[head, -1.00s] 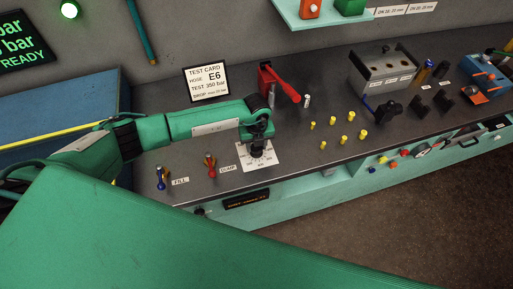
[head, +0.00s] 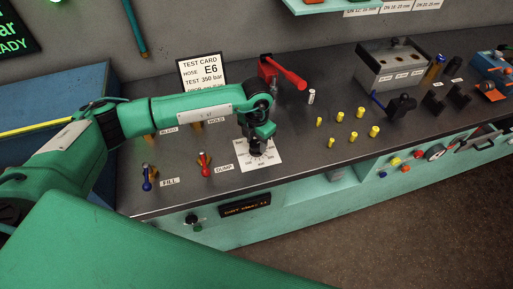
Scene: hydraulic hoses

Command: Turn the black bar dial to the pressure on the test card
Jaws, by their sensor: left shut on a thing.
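The test card (head: 202,74) stands at the back of the bench and reads hose E6, TEST 350 bar; my arm hides its lowest line. The white dial plate (head: 269,161) lies on the bench right of the DUMP label. My left gripper (head: 256,146) points down over this plate, shut on the black bar dial (head: 257,151). The gripper hides most of the dial, and I cannot read which mark it points to. My right gripper is not in view.
A blue-handled FILL valve (head: 147,178) and a red-handled DUMP valve (head: 205,165) stand left of the plate. A red lever (head: 288,76) is behind it. Several yellow pegs (head: 340,117) stand to the right. A green display (head: 12,32) is cut off at the left.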

